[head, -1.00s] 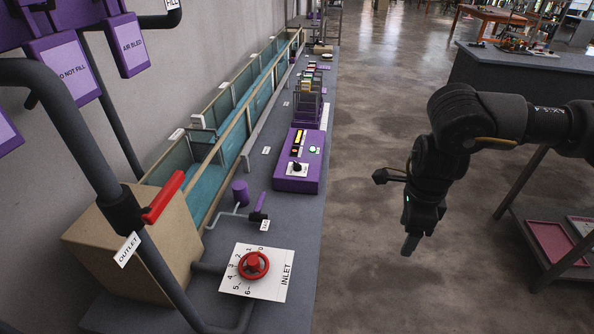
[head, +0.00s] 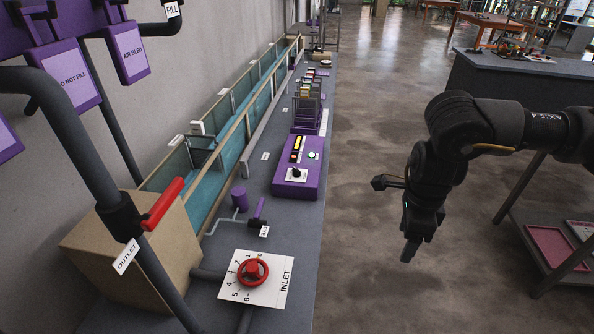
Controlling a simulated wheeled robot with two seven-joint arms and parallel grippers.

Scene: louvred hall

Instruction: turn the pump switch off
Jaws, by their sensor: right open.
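A purple control box (head: 284,187) sits on the grey bench in the head view. It carries a black rotary knob (head: 297,174) on a small white plate, with yellow and red strips and a pale round button beside it. This knob looks like the pump switch; its label and setting are too small to read. My right gripper (head: 408,251) hangs over the floor, well right of the bench and apart from the box. It is open and empty, with its fingers pointing down. My left gripper is not in view.
A red handwheel (head: 252,271) labelled INLET is at the near end of the bench (head: 308,225). A red lever (head: 163,204) on the OUTLET pipe and a long water channel (head: 228,150) lie left. A dark table (head: 522,85) stands right; open floor lies between.

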